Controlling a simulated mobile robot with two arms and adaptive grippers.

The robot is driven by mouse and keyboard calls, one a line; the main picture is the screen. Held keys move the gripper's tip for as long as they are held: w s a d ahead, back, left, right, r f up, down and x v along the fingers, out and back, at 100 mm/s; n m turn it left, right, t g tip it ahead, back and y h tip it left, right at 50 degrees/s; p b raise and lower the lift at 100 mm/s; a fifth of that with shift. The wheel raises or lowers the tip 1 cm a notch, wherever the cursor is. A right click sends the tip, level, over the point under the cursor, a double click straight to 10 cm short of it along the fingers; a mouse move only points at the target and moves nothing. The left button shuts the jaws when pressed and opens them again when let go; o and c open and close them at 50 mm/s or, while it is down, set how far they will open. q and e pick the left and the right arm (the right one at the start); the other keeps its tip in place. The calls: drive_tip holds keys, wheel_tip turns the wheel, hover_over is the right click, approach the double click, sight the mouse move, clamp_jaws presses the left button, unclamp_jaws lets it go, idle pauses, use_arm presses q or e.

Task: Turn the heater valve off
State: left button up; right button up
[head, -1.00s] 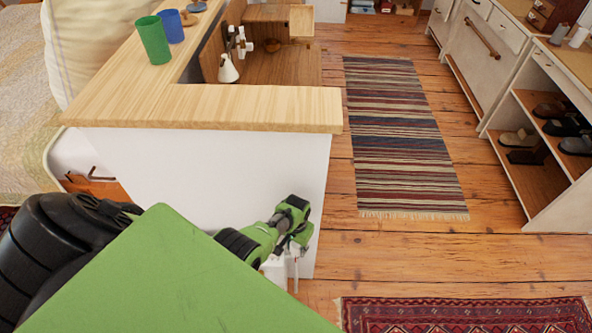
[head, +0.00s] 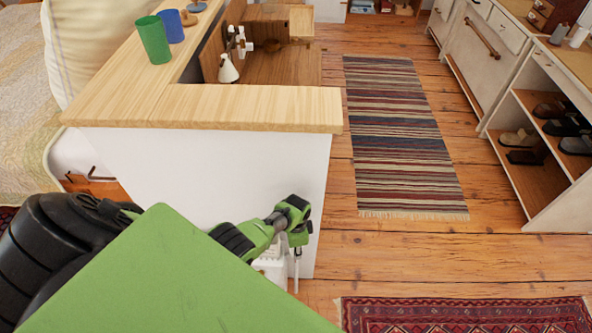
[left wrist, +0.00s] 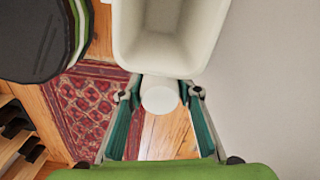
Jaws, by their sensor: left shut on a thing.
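The heater valve shows in the left wrist view as a round white knob (left wrist: 159,99) between my left gripper's two fingers. My left gripper (head: 297,238) is low beside the right edge of the white panel in the head view, and its green fingers are closed around the knob. A pale, hollow white body (left wrist: 170,38), seemingly part of the heater, is just beyond the knob. In the head view, small white heater parts (head: 272,266) show under the gripper, and most of the heater is hidden. My right gripper is not in view.
A white panel with a wooden top (head: 210,108) stands close to my left arm. Green and blue cups (head: 154,42) stand on that top. A striped rug (head: 400,130) and a red rug (head: 465,315) lie on the floor. Shoe shelves (head: 545,150) stand at right.

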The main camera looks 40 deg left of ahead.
use_arm(q)
drive_tip(key=shift+m, duration=0.5)
drive_tip(key=o, duration=1.1)
drive_tip(key=shift+w+r, duration=0.1)
drive_tip(key=shift+r, duration=0.65)
wheel_tip(320, 180, up, 10)
drive_tip(key=shift+r, duration=0.25)
